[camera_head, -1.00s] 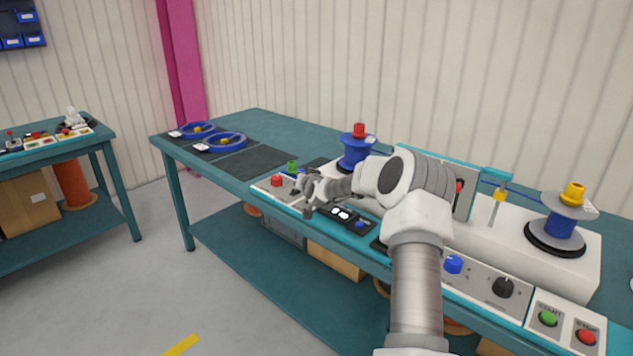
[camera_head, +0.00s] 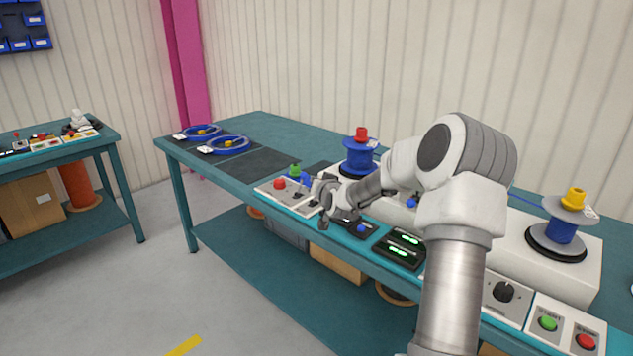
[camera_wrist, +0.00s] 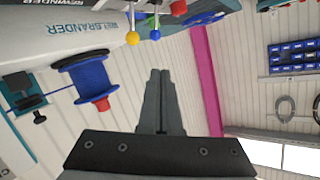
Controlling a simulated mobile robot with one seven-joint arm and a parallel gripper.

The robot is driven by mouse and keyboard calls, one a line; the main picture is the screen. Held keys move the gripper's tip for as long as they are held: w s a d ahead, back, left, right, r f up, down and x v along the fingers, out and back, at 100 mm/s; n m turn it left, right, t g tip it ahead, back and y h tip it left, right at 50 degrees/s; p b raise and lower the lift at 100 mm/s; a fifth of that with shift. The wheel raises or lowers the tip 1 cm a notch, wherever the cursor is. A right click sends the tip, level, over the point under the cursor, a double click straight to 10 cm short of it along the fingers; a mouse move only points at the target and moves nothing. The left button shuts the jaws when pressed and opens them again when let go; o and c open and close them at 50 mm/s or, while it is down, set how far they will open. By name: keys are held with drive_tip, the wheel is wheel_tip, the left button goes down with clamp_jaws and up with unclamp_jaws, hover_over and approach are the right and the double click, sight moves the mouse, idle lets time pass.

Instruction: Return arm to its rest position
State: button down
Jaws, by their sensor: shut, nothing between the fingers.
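My arm reaches from the lower right of the head view across the front of the teal bench (camera_head: 262,128). My gripper (camera_head: 322,218) hangs near the bench's front edge, by a white panel with a red button (camera_head: 279,184). It is small and partly hidden by the wrist there. In the wrist view, the fingers of my gripper (camera_wrist: 162,75) lie together with nothing between them, pointing towards the wall and the pink post (camera_wrist: 208,80).
A blue reel with a red knob (camera_head: 360,152) and a grey-flanged reel (camera_head: 570,208) stand on the white machine (camera_head: 575,268), close to my arm. Green and red buttons (camera_head: 548,322) sit at front right. Two blue rings (camera_head: 229,145) lie at the bench's far left. Floor at left is open.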

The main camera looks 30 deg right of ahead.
idle(0.4)
drive_tip(key=s+a+r+n+g+y+p, duration=0.1)
drive_tip(key=s+a+r+n+g+p, duration=0.15)
drive_tip(key=s+a+r, duration=0.7)
drive_tip(key=s+a+r+n+g+y+p, duration=0.1)
drive_tip(key=s+a+r+g+p, duration=0.25)
drive_tip(key=s+a, duration=0.6)
drive_tip(key=s+a+r+n+g+p, duration=0.1)
drive_tip(key=s+a+r+p, duration=0.1)
drive_tip(key=s, duration=1)
drive_tip(key=s+a+r+n+g+y+p, duration=0.1)
drive_tip(key=s+a+r+n+g+p, duration=0.1)
drive_tip(key=s, duration=1)
wheel_tip(320, 180, up, 2)
drive_tip(key=shift+a+r+p, duration=0.25)
drive_tip(key=shift+a+p, duration=0.4)
drive_tip(key=shift+a, duration=0.55)
